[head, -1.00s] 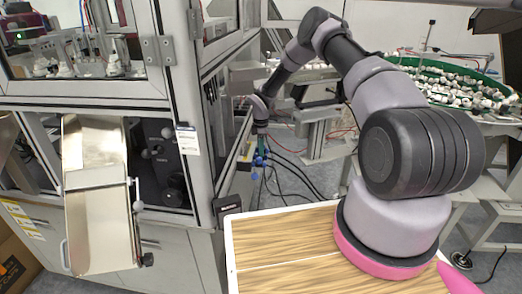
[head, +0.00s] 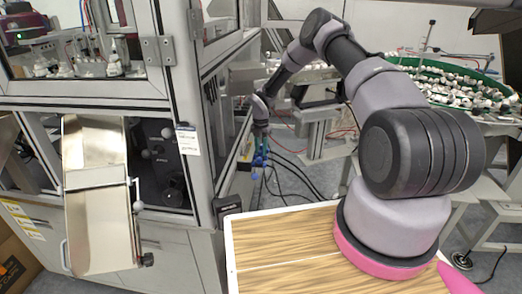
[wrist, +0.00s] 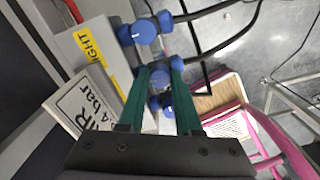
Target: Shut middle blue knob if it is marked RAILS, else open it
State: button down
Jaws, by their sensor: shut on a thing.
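In the wrist view, my gripper (wrist: 159,66) has two green fingers on either side of a blue knob (wrist: 160,78), closed on it. This knob sits between other blue knobs and appears to be the middle one. One blue knob (wrist: 145,30) lies beyond the fingertips, and another blue part (wrist: 168,102) shows nearer, between the fingers. A yellow label (wrist: 90,42) beside the knobs reads in part "IGHT". A white label (wrist: 88,103) reads in part "R" and "A bar". No RAILS marking is readable. In the head view, my gripper (head: 260,143) is small at the cell's side.
Black hoses (head: 285,165) run beside the knobs. A grey machine frame (head: 208,150) stands close left of my arm. A wood-topped table (head: 285,240) is in front, and a green-rimmed bowl of parts (head: 450,85) is at the right.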

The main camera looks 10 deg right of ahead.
jog(key=shift+n, duration=1)
jog(key=c, duration=0.6)
grip_release()
